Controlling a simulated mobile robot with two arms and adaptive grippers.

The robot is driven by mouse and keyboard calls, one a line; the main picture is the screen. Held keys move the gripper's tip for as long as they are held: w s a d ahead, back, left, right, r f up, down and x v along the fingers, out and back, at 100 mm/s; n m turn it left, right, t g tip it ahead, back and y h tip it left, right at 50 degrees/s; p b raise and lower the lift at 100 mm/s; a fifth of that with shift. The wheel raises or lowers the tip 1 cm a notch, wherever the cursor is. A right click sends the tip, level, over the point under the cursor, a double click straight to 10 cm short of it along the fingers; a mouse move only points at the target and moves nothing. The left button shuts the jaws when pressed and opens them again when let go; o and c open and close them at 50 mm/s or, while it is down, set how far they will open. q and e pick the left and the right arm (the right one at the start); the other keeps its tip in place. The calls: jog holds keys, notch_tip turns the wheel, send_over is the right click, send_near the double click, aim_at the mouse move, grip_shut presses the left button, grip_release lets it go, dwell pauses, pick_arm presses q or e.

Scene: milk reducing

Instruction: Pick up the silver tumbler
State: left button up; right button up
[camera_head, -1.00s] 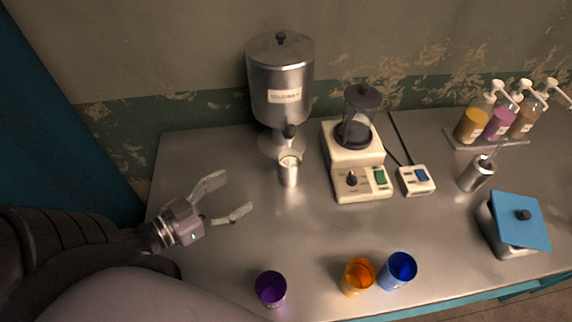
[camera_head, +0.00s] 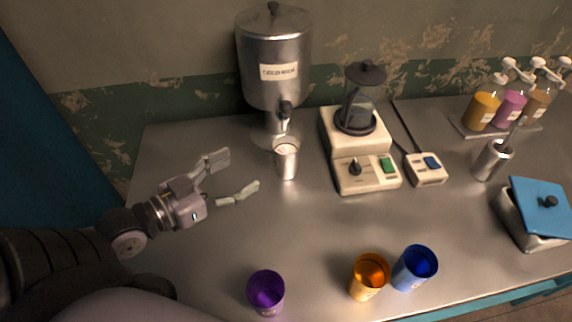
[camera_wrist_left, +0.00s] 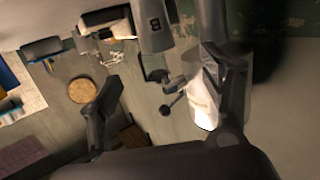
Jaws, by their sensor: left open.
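The silver tumbler (camera_head: 287,164) stands upright on the metal table, below the tap of the large silver dispenser. Its contents look pale. My left gripper (camera_head: 238,174) is open and empty, to the left of the tumbler. Its fingers point toward the tumbler, with a gap between them and it. My right gripper is not in view.
The silver dispenser (camera_head: 270,95) stands behind the tumbler, and a cream blender (camera_head: 365,172) stands to its right. Purple (camera_head: 266,290), orange (camera_head: 368,277) and blue (camera_head: 415,268) cups stand near the front edge. Another metal cup (camera_head: 490,161) stands at the right. The table left of the tumbler is clear.

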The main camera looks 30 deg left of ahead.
aim_at(276, 153)
pick_arm(q)
jog(key=p+x, duration=0.1)
jog(key=x, duration=0.7)
jog(key=shift+w+d, duration=0.1)
jog(key=shift+w, duration=0.05)
jog(key=shift+w+d, duration=0.15)
jog(key=shift+w, duration=0.2)
jog(key=x, duration=0.2)
jog(key=p+x, duration=0.1)
jog(key=x, duration=0.1)
jog(key=shift+d+r, duration=0.15)
jog(key=shift+d, duration=0.1)
jog(key=shift+w+d, duration=0.1)
jog(key=shift+w, duration=0.1)
jog(key=c, duration=1.4)
